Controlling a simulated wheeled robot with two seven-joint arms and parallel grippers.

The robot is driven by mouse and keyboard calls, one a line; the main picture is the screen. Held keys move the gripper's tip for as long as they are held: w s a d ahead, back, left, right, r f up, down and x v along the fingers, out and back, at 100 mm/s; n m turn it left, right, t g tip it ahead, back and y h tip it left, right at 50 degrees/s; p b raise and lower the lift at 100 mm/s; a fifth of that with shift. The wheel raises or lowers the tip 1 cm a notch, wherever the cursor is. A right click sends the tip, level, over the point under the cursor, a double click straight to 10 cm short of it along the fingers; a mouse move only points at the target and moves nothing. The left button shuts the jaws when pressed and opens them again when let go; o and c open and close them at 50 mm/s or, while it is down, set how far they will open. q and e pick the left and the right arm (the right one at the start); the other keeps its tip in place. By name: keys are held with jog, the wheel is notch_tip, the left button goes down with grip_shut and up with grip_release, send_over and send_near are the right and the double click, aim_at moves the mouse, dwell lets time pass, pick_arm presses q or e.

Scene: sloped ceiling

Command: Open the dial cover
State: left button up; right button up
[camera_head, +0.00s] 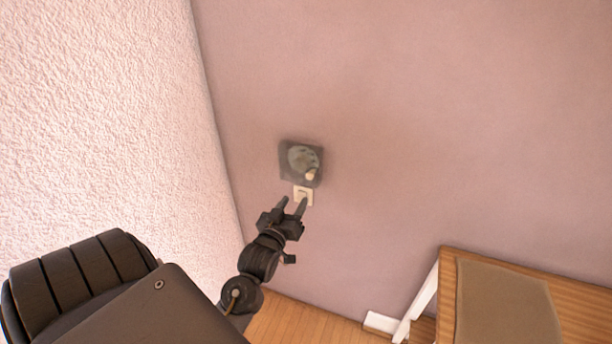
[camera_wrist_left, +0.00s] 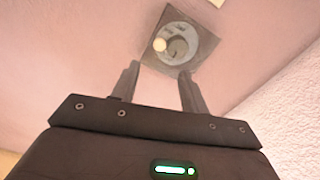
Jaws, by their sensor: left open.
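The dial cover (camera_head: 303,159) is a round, greyish translucent disc on a dark square plate (camera_head: 285,150) fixed to the pink wall. A small cream knob (camera_head: 311,174) sits at its lower right edge. In the left wrist view the dial cover (camera_wrist_left: 182,32) shows beyond the fingertips, with the cream knob (camera_wrist_left: 159,45) at its rim. It looks closed over the dial. My left gripper (camera_head: 292,203) is open and empty, just below the plate and apart from it in the picture; the exact gap to the wall cannot be told. My right gripper is not in view.
A small cream wall fitting (camera_head: 303,195) sits right below the plate, partly behind my left fingers. A white textured wall (camera_head: 110,110) rises on the left. A wooden table (camera_head: 590,300) with a brown mat stands at the lower right.

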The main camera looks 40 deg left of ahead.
aim_at(308, 177)
pick_arm(q)
jog(key=p+x, duration=0.1)
jog(key=x, duration=0.3)
jog(key=p+x, duration=0.2)
jog(key=x, duration=0.3)
jog(key=shift+w+a+r, duration=0.15)
jog(key=shift+w+r, duration=0.05)
jog(key=shift+w, duration=0.05)
jog(key=shift+w+a+f, duration=0.1)
jog(key=shift+w+a, duration=0.1)
jog(key=shift+w, duration=0.4)
jog(key=shift+c, duration=0.5)
grip_shut()
jog(key=shift+a, duration=0.1)
